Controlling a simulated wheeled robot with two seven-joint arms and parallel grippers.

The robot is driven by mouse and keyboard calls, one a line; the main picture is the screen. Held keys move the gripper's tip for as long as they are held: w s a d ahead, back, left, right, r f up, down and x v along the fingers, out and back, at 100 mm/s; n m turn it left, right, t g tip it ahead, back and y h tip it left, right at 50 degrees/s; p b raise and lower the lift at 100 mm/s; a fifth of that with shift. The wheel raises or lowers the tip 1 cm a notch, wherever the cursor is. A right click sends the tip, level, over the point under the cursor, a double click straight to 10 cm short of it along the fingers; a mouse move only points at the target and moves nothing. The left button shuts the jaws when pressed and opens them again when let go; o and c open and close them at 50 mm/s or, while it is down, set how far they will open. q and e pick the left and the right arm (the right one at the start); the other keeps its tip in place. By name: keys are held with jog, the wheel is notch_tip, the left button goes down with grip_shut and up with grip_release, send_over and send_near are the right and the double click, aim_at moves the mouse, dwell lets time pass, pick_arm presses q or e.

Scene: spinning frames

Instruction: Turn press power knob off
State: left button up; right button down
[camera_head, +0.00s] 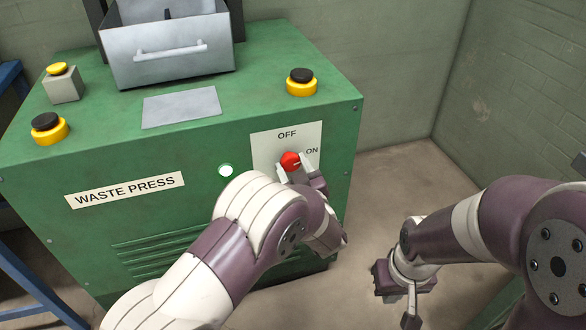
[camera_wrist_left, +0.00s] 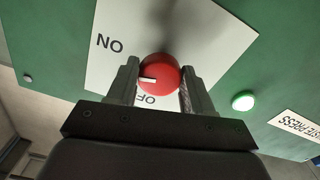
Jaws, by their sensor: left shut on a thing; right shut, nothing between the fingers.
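The red power knob (camera_head: 291,161) is on a white plate (camera_head: 262,143) on the front of the green waste press (camera_head: 200,235). The plate reads OFF above the knob and ON to its right. My left gripper (camera_head: 295,168) has one finger on each side of the knob and is shut on it. In the left wrist view the knob (camera_wrist_left: 160,74) sits between the fingers, with its white mark on its left side; ON is at the upper left and OFF is partly hidden below. My right gripper (camera_head: 412,312) is shut and empty, low at the right, away from the press.
Black and yellow buttons (camera_head: 302,82) and a metal drawer (camera_head: 168,50) are on top of the press. Bare floor (camera_head: 400,190) lies right of the press.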

pick_arm(q)
jog(key=n+b, duration=0.1)
jog(key=n, duration=0.2)
jog(key=shift+f+n, duration=0.15)
jog(key=shift+n, duration=0.25)
jog(key=n+b, duration=0.2)
jog(key=n, duration=0.1)
jog(key=shift+d+n, duration=0.1)
jog(key=shift+n, duration=0.2)
jog(key=n+b, duration=0.2)
jog(key=n, duration=0.1)
jog(key=shift+n+b, duration=0.3)
jog(key=shift+b, duration=0.05)
jog(key=shift+n+b, duration=1.6)
jog(key=shift+n, duration=0.4)
jog(key=o, duration=1)
jog(key=shift+r, duration=0.2)
jog(key=shift+o, duration=0.2)
